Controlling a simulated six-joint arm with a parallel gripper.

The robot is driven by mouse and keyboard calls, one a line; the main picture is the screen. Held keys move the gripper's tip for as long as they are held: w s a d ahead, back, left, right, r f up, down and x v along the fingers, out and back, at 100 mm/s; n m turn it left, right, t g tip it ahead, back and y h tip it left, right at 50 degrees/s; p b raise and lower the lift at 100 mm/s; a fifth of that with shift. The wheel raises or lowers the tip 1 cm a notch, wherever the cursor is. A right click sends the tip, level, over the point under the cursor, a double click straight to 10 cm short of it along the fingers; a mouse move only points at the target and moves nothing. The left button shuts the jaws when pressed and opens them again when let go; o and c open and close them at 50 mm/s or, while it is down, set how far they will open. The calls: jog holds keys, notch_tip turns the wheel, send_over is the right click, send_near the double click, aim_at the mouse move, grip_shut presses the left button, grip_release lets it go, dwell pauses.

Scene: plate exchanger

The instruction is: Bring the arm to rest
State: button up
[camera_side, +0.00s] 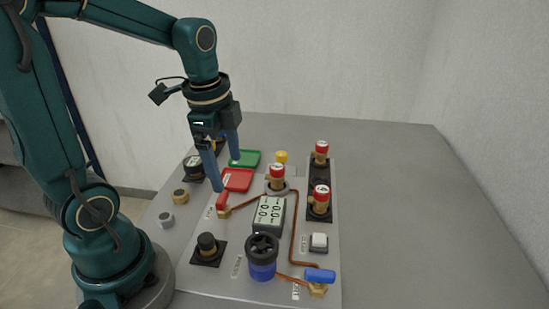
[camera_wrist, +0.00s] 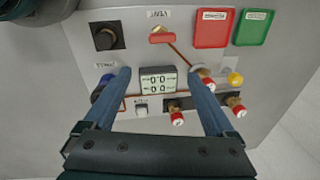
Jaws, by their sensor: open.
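My gripper (camera_side: 227,172) hangs from the raised arm above the left-back part of the grey panel (camera_side: 215,270), its fingers pointing down. In the wrist view my gripper (camera_wrist: 158,76) shows two blue fingers spread wide with nothing between them. The display (camera_wrist: 158,82) with two rows of digits shows in the gap between the fingers, on the panel below. In the side view the fingers are close to the red tray (camera_side: 238,180) and the red-handled valve (camera_side: 221,202); whether they touch anything there is hard to tell, but the wrist view shows them apart from both.
Behind the red tray is a green tray (camera_side: 245,158). Red-capped brass fittings (camera_side: 320,200) stand at the panel's right. A blue handwheel valve (camera_side: 262,262), a black knob (camera_side: 207,245) and a blue-handled valve (camera_side: 319,275) are nearer the front. The table (camera_side: 430,220) to the right is bare.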

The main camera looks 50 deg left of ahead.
jog(key=s+d+r+n+t, duration=0.3)
jog(key=d+n, duration=0.4)
jog(key=n, duration=0.3)
jog(key=s+t, duration=0.1)
jog(key=s, duration=0.1)
jog(key=shift+s+d+h, duration=0.2)
jog(key=shift+s+h, duration=0.1)
jog(key=shift+s, duration=0.1)
